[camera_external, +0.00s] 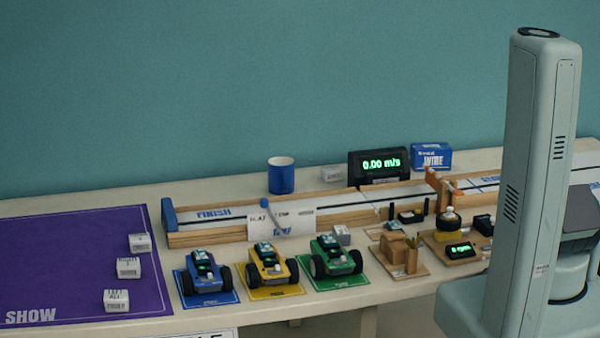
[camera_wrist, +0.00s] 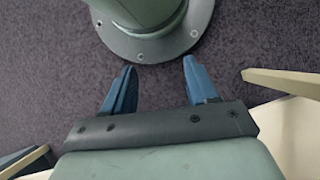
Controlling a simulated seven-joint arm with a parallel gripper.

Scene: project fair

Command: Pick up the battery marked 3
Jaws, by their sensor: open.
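I cannot make out a battery marked 3; the print on the small things is too small to read. Small white printed blocks lie on the purple mat (camera_external: 75,260): a back one (camera_external: 139,243), a middle one (camera_external: 128,267) and a front one (camera_external: 116,300). Another pale block (camera_external: 341,234) is by the green car, and one (camera_external: 333,174) is behind the track. I cannot tell whether any is a battery. My gripper (camera_wrist: 159,63) is open and empty in the wrist view, above dark floor near my round base. It does not show in the external view.
Blue (camera_external: 206,275), yellow (camera_external: 269,264) and green (camera_external: 335,258) cars stand on mats along the table's front. A long wooden track (camera_external: 225,235) runs behind them. A blue mug (camera_external: 281,175), speed display (camera_external: 378,163) and blue box (camera_external: 431,157) stand at the back. The purple mat is mostly clear.

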